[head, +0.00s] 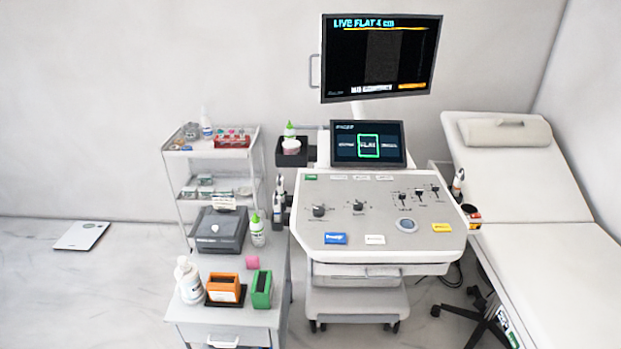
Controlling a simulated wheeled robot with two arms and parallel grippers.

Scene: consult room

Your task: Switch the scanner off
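The scanner is a white cart with a sloping control panel (380,215) in the middle of the head view. Its large monitor (380,58) is lit and reads "LIVE FLAT 4 cm". The smaller touch screen (368,144) below is lit, with the middle tile framed in green. The panel has a green label or button (310,177) at upper left, a blue button (336,239), a white button (375,239) and a yellow button (442,228). Their lettering is too small to read surely. Two dark knobs, several sliders and a round trackball (406,225) also show. Neither gripper is in view.
An exam bed (540,255) stands close on the right, with a dark wheeled base beside the cart. A grey side table (215,313) with bottles and orange and green holders stands at front left. A shelved trolley (186,170) is behind it. Floor at far left is mostly clear.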

